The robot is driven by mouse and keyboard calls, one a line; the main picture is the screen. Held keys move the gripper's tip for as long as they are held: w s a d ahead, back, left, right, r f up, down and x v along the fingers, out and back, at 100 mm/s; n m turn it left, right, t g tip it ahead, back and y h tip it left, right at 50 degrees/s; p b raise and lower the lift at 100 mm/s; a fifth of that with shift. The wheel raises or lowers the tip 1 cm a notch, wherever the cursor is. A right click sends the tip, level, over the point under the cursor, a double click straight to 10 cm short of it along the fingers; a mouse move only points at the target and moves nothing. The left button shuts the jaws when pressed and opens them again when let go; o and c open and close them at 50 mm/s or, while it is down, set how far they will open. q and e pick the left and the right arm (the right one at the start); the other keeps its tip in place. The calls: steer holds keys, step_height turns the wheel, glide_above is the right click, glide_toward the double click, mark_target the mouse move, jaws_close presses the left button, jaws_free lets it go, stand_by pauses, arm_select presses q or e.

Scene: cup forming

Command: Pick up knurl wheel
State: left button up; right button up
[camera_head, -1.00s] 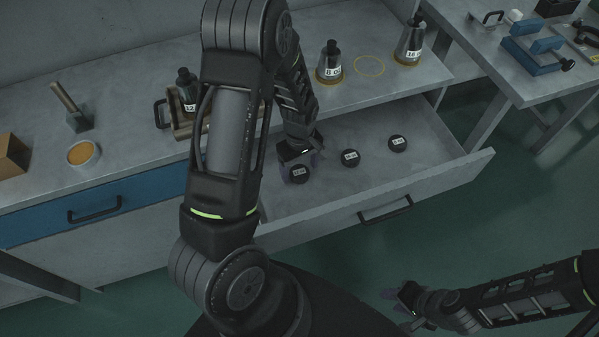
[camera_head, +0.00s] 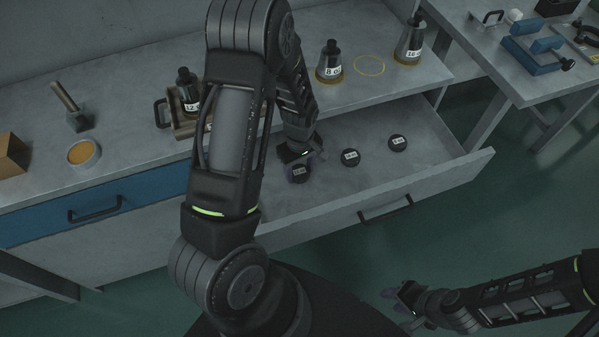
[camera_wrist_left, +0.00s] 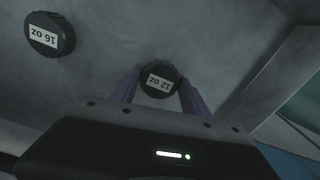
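Three black round knurl wheels with white labels lie in the open drawer. The leftmost knurl wheel (camera_head: 299,173) is at my left gripper (camera_head: 304,167); in the left wrist view this wheel (camera_wrist_left: 159,80) reads 12 oz. The purple fingers of my left gripper (camera_wrist_left: 160,88) stand on both sides of it, seemingly touching its sides. Whether it is clear of the drawer floor I cannot tell. My right gripper (camera_head: 396,301) is empty, fingers apart, above the green floor.
The drawer (camera_head: 430,183) has raised walls and a front handle (camera_head: 386,210).

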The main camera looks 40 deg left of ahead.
mark_target(300, 172)
arm_select(q)
jaws_close()
stand_by(0.3)
steer(key=shift+r, duration=0.1)
step_height(300, 172, up, 10)
stand_by(0.7)
stand_by(0.4)
